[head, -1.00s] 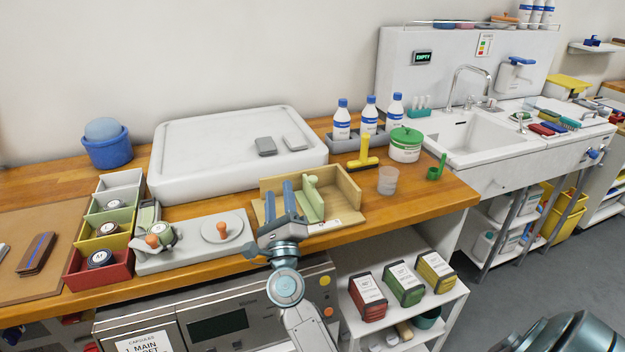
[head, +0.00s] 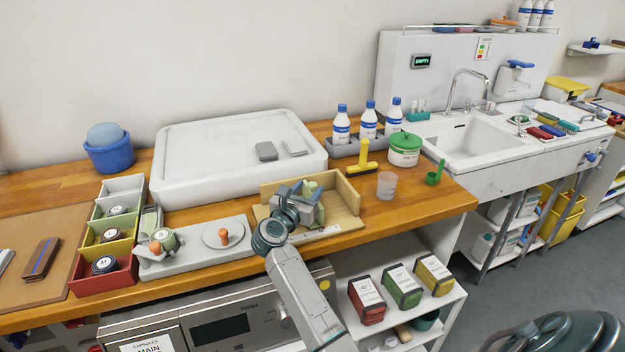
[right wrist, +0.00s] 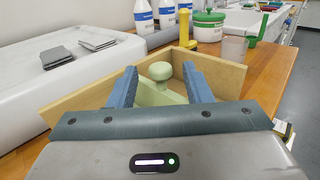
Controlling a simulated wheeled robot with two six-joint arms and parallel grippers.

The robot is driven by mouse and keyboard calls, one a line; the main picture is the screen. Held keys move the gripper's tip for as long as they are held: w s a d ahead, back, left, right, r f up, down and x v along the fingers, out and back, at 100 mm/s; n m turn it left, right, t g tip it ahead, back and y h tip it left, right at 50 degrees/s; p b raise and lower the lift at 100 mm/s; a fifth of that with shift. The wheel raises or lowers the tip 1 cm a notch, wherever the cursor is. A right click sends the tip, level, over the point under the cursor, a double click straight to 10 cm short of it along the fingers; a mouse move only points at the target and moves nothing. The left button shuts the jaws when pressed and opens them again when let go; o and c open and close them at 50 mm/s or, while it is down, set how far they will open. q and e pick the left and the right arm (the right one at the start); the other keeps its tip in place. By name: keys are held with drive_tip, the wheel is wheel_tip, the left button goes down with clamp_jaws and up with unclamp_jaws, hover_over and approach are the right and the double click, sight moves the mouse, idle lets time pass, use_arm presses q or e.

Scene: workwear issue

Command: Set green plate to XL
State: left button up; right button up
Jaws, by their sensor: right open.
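A pale green plate with a round knob (right wrist: 160,72) stands in an open wooden tray (right wrist: 222,75). My right gripper (right wrist: 160,83) is open, its two blue fingers on either side of the knob and plate; I cannot tell whether they touch. In the head view my right gripper (head: 298,192) is over the wooden tray (head: 346,194) and hides most of the green plate. No XL mark on the plate or tray can be read. My left gripper is not in view.
Left of the tray is a grey base (head: 190,262) with orange knobs. Further left are red (head: 122,281), yellow and green bins holding round labelled pieces. A white slab (head: 195,185) stands behind. A yellow-handled tool (head: 364,155) and clear cup (head: 386,186) stand right.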

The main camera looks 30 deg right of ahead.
sight(311, 186)
drive_tip(key=shift+p+x, duration=0.35)
drive_tip(key=shift+x, duration=1.35)
